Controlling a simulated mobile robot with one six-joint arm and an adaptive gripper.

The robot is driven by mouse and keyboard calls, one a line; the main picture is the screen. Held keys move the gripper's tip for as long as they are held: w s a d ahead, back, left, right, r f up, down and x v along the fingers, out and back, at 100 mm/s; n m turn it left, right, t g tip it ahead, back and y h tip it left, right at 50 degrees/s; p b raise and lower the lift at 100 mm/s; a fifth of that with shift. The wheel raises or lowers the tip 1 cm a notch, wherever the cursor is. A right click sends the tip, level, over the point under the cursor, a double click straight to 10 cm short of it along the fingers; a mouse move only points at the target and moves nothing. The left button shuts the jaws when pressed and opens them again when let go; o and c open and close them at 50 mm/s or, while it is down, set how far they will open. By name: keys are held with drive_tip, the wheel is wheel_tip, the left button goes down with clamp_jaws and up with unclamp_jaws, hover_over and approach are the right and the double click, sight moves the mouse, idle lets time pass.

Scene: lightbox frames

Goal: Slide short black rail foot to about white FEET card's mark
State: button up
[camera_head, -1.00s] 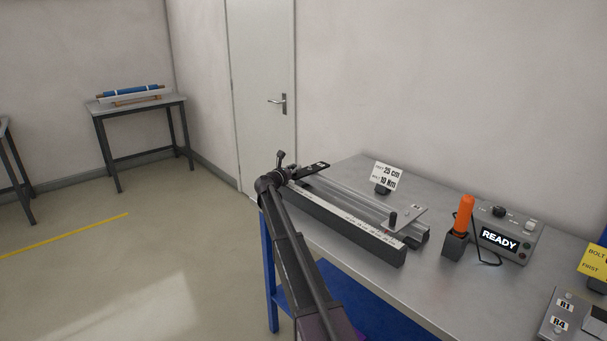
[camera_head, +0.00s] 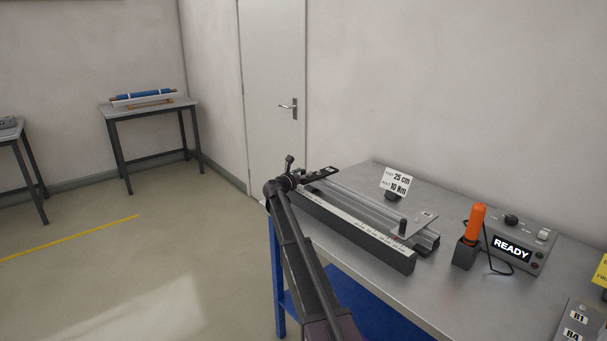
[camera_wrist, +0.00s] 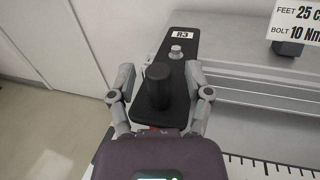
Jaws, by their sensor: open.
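The short black rail foot (camera_wrist: 152,100) is a dark plate with a label reading R3, a silver bolt and an upright black knob (camera_wrist: 159,86). It lies across the far left end of the rail (camera_head: 365,207), and its dark plate (camera_head: 322,173) shows there in the head view. My gripper (camera_wrist: 160,92) is open, with one finger on each side of the knob; contact is not clear. The white card (camera_head: 397,182) reads FEET 25 cm, BOLT 10 Nm, and shows also in the wrist view (camera_wrist: 297,22). The scale (camera_head: 350,223) runs along the rail's front; its numbers are unreadable here.
A grey foot plate (camera_head: 420,221) with a black knob sits at the rail's near right end. An orange-handled tool (camera_head: 475,222) stands in a holder beside a box reading READY (camera_head: 513,249). The bench top (camera_head: 440,290) is clear in front.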

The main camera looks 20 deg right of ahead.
drive_tip(key=v, duration=1.1)
drive_tip(key=shift+s+a, duration=0.25)
drive_tip(key=shift+a, duration=0.05)
